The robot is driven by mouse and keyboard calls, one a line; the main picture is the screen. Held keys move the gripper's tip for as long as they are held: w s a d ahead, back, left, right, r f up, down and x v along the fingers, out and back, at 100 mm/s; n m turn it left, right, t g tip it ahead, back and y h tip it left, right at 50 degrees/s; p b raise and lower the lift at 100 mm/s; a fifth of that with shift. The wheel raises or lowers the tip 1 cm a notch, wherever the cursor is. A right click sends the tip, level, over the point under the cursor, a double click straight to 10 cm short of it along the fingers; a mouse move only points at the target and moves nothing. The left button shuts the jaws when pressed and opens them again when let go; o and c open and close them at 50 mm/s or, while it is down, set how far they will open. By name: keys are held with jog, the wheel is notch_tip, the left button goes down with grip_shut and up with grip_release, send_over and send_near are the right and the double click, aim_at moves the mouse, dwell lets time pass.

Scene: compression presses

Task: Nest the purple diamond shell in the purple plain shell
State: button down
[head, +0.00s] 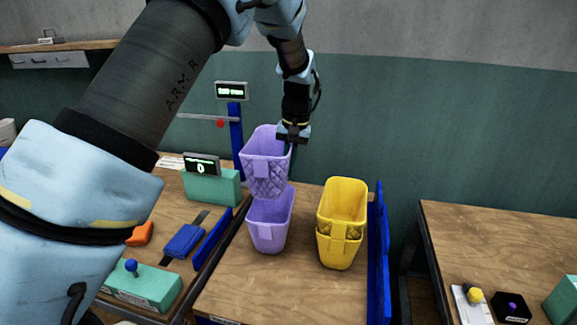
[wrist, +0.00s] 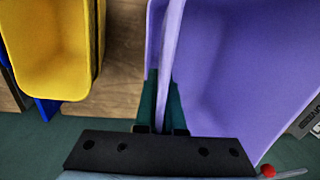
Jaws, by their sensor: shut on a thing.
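The purple diamond shell (head: 266,172), a tapered bucket with a diamond-patterned outside, is held upright in the air in the head view. My gripper (head: 293,143) is shut on its right rim. The purple plain shell (head: 269,225) stands on the table below it, smooth-sided. The diamond shell's base overlaps the plain shell's opening in this view; whether it is inside the opening or still above it I cannot tell. In the wrist view, my gripper (wrist: 162,105) pinches the rim wall of the diamond shell (wrist: 235,70), which fills the right side.
Two nested yellow shells (head: 341,225) stand to the right on the wooden table (head: 240,290), near a blue rail (head: 379,250). A teal box with a display (head: 212,187) and a blue post (head: 236,140) stand at the left and behind. The table's front is clear.

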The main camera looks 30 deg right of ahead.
jog(key=shift+f+b, duration=0.95)
jog(key=shift+f, duration=1.1)
jog(key=shift+f, duration=0.1)
jog(key=shift+f+b, duration=0.55)
jog(key=shift+f, duration=0.85)
jog(key=shift+f+b, duration=0.65)
jog(key=shift+f, duration=0.6)
jog(key=c, duration=0.9)
grip_release()
jog(key=shift+c, duration=0.2)
jog(key=shift+r, duration=0.15)
